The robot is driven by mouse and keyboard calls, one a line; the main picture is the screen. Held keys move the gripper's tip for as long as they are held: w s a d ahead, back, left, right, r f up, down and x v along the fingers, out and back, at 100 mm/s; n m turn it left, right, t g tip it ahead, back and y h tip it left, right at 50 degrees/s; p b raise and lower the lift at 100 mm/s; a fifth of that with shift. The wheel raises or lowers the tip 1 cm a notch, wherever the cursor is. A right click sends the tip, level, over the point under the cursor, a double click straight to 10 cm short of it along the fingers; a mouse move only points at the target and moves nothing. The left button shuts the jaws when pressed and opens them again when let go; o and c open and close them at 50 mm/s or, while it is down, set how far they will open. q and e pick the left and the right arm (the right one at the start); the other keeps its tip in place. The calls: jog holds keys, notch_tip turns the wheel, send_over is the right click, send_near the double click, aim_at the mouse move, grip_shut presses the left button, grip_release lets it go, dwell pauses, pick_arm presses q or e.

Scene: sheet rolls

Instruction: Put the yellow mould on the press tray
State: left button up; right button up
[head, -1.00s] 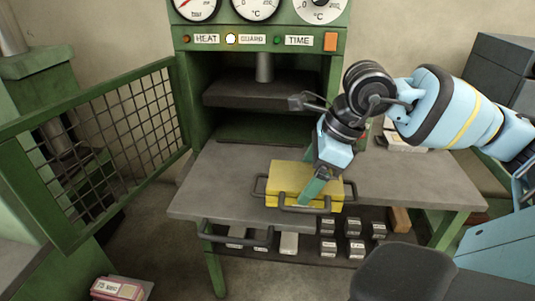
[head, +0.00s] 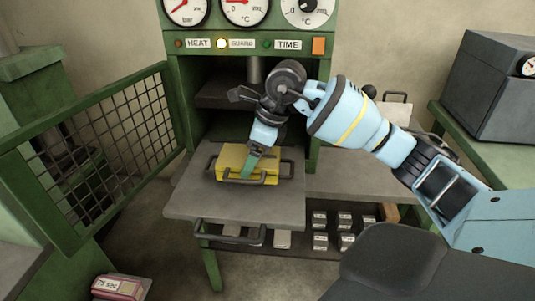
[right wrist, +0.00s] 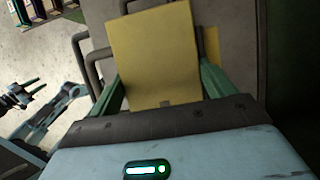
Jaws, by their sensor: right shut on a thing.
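The yellow mould (head: 232,158), a flat block with dark bar handles, is over the grey press tray (head: 190,203) in front of the press opening. I cannot tell whether it touches the tray or is just above it. My right gripper (head: 250,168) is shut on the mould from above. In the right wrist view the mould (right wrist: 155,55) stands between the two green fingers.
The green press (head: 325,90) stands behind, with its dark opening above the tray's rear. A mesh guard (head: 105,135) stands swung open at the left. A grey bench top (head: 345,185) lies right of the tray. Small labelled blocks (head: 320,240) sit on the shelf below.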

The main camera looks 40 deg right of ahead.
aim_at(242, 150)
jog(key=shift+w+r, duration=0.1)
jog(key=shift+w, duration=1)
jog(key=shift+a, duration=0.1)
jog(key=shift+w, duration=0.25)
jog(key=shift+w+f, duration=0.15)
jog(key=shift+f, duration=1.6)
jog(key=shift+f, duration=0.15)
jog(key=o, duration=2)
jog(key=shift+f, duration=0.15)
jog(key=shift+c, duration=0.2)
jog(key=v, duration=1.2)
jog(key=shift+a+p, duration=0.1)
jog(key=shift+p, duration=0.25)
